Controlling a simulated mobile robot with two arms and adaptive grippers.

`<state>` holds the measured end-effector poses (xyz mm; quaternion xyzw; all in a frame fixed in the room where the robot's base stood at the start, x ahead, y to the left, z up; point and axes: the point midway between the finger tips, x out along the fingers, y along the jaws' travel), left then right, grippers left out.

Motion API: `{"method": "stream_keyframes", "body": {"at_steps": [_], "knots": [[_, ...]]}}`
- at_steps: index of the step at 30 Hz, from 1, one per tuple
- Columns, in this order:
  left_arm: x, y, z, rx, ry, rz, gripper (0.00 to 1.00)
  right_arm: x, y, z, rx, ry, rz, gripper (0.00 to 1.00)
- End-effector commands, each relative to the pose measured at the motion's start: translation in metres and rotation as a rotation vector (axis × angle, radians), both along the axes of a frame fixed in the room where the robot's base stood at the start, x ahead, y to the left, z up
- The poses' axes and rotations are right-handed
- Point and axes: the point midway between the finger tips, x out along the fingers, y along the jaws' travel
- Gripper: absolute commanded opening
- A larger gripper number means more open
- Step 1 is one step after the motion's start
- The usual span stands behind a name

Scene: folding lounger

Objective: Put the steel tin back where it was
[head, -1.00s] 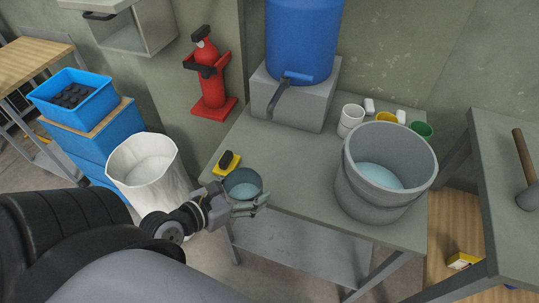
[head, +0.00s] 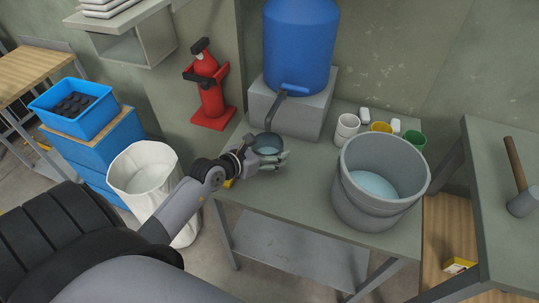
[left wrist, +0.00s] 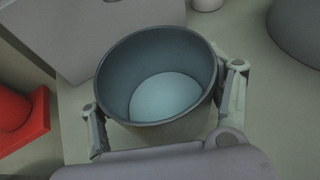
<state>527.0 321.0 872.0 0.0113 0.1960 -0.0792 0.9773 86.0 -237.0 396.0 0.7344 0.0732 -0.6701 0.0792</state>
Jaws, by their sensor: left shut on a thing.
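The steel tin (head: 268,144) is a round grey open-topped can on the grey table, just in front of the grey block under the blue water drum. My left gripper (head: 272,160) is shut on its near side. In the left wrist view, the tin (left wrist: 155,75) fills the middle, with a pale round bottom inside, and the gripper's fingers (left wrist: 165,108) lie on both sides of it. The tin looks upright. Whether its base touches the table is hard to tell. My right gripper is not in view.
The blue drum (head: 300,45) with its spout (head: 275,110) stands on the grey block (head: 300,108) behind the tin. A big grey bucket (head: 380,185) and several cups (head: 347,128) are to the right. A white bin (head: 145,175) stands left of the table. The table's front middle is clear.

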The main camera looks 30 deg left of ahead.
Motion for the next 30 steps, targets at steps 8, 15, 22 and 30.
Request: {"method": "stream_keyframes", "body": {"at_steps": [8, 15, 22, 30], "knots": [[0.004, 0.002, -0.026, 0.001, 0.001, 0.0, 0.36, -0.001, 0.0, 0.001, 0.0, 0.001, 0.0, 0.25], [0.004, 0.001, -0.034, 0.001, -0.002, 0.001, 0.36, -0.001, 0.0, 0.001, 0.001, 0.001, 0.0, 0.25], [0.004, 0.001, -0.037, 0.001, -0.002, 0.001, 0.36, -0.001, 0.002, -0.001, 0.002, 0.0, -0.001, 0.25], [0.004, 0.001, -0.037, 0.001, -0.001, 0.0, 0.89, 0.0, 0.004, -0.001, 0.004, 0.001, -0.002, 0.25]]}}
